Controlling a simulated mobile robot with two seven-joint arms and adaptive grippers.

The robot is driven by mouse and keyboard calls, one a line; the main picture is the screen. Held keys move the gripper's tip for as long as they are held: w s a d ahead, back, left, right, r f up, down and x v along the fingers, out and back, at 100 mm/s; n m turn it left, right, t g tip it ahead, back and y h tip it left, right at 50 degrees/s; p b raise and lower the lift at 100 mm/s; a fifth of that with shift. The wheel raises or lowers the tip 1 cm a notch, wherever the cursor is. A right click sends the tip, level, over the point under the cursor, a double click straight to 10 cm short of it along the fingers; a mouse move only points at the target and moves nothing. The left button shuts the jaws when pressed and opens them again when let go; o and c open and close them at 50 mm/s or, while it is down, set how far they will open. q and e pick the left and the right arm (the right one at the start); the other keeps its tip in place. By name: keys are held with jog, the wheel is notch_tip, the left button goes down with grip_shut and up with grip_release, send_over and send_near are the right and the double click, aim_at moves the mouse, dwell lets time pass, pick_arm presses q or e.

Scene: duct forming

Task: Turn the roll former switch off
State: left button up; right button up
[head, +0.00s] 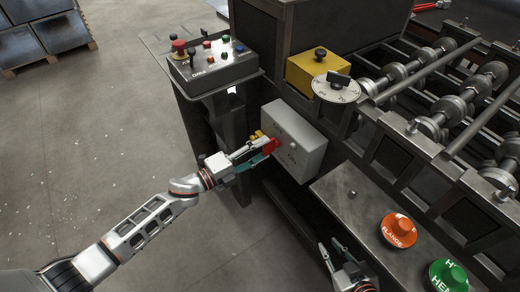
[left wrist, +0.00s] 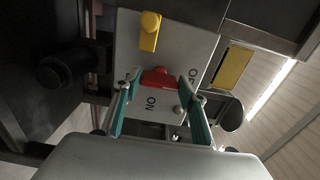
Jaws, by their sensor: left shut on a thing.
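The roll former switch box (head: 298,143) is a light grey box on the side of the machine. Its face (left wrist: 205,45) shows in the left wrist view, with a red switch (left wrist: 157,78) between the printed words ON and OFF. My left gripper (head: 266,147) is at the box, its teal fingers either side of the red switch and shut on it. The fingers also show in the left wrist view (left wrist: 160,92). Which label the switch points at, I cannot tell. My right gripper (head: 335,250) is open and empty at the bottom of the head view.
A control panel (head: 215,65) with buttons stands at upper left. A yellow block with a dial (head: 335,87) is above the box. An orange button (head: 398,230) and a green button (head: 447,274) are at lower right.

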pick_arm(q)
jog(key=o, duration=1.1)
jog(key=v, duration=1.2)
jog(key=s+a+f+n+y, duration=0.4)
jog(key=s+f+n+y, duration=0.2)
jog(key=s+n, duration=0.3)
jog(key=s+a+f+n+y+p, duration=0.1)
jog(key=s+a+f+n+y, duration=0.4)
jog(key=n, duration=1)
jog(key=s+f+y, duration=0.1)
jog(key=s+f, duration=0.2)
jog(key=shift+s+a, duration=0.2)
jog(key=shift+s, duration=0.2)
